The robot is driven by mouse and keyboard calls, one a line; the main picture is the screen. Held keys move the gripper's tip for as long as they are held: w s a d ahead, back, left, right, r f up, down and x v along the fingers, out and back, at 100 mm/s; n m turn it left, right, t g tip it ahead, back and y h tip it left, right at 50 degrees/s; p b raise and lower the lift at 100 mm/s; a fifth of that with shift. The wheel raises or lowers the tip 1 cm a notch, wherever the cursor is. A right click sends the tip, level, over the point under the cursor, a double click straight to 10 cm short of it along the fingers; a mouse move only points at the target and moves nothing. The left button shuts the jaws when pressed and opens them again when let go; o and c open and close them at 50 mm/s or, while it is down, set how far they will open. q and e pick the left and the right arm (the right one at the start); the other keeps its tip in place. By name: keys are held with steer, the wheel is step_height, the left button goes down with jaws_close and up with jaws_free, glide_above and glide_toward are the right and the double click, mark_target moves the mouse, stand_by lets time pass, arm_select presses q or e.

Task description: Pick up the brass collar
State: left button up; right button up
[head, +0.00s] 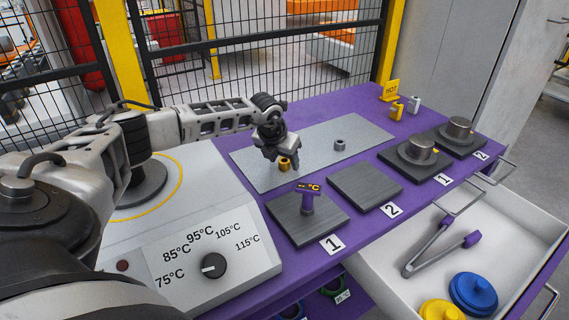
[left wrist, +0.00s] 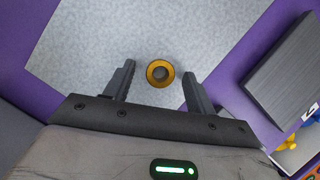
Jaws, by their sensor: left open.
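The brass collar (head: 284,164) stands on the grey metal plate (head: 364,136) on the purple bench. In the left wrist view the brass collar (left wrist: 160,73) is a gold ring with a dark hole, seen from above. My left gripper (head: 279,157) is over the collar in the head view. In the left wrist view my left gripper (left wrist: 157,84) is open, with one finger on each side of the collar and a gap to both. The collar sits near the level of the fingertips. My right gripper is not in view.
A grey collar (head: 340,145) stands on the same plate. Nearby are a purple thermometer stand (head: 308,197) on a dark pad, an empty dark pad (head: 365,190), a dial box (head: 213,266), hubs on pads (head: 416,150), a HOT sign (head: 390,90) and an open drawer (head: 508,245).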

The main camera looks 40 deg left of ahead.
arm_select(q)
steer(key=c, duration=1.1)
steer(key=shift+r, duration=0.2)
